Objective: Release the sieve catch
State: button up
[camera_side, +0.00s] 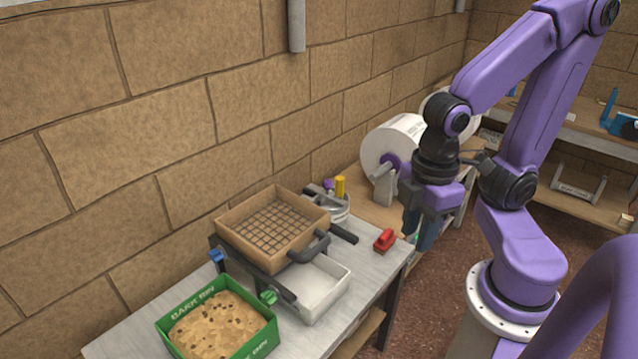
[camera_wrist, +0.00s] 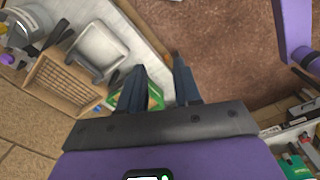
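The sieve (camera_side: 273,226) is a square wooden frame with a dark mesh, on a dark support above a white tray (camera_side: 318,290). A blue knob (camera_side: 216,255) sits at the support's left end, and a green knob (camera_side: 268,297) sits at its front corner. I cannot tell which part is the catch. A black handle (camera_side: 312,250) is at the sieve's right side. In the wrist view the sieve (camera_wrist: 66,82) is at the left. My gripper (camera_side: 420,236) is right of the table, apart from the sieve; its fingers are open and empty in the wrist view (camera_wrist: 158,68).
A green bark bin (camera_side: 218,318) stands at the table's front. A red block (camera_side: 384,240) lies near the right edge. A grey container with tools (camera_side: 338,207) stands behind the sieve. A large white roll (camera_side: 393,140) is at the back. Some tabletop near the red block is bare.

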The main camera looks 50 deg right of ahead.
jog(key=shift+w+a+r, duration=0.1)
jog(key=shift+w+a, duration=0.1)
jog(key=shift+w, duration=0.25)
jog(key=shift+w+a+r, duration=0.1)
jog(key=shift+w+a, duration=0.1)
jog(key=shift+w, duration=0.25)
grip_shut()
jog(key=w+n+h, duration=0.2)
jog(key=w, duration=1.8)
jog(key=w+d+f+h, duration=0.1)
jog(key=w+d, duration=0.4)
jog(key=w, duration=0.2)
jog(key=w+d+f+n, duration=0.1)
jog(key=w+d+f, duration=0.1)
jog(key=w+d, duration=0.2)
jog(key=w, duration=0.3)
jog(key=shift+w+d+f+g+h, duration=0.2)
jog(key=shift+w+d+g+h, duration=0.05)
jog(key=shift+d+g+h, duration=0.15)
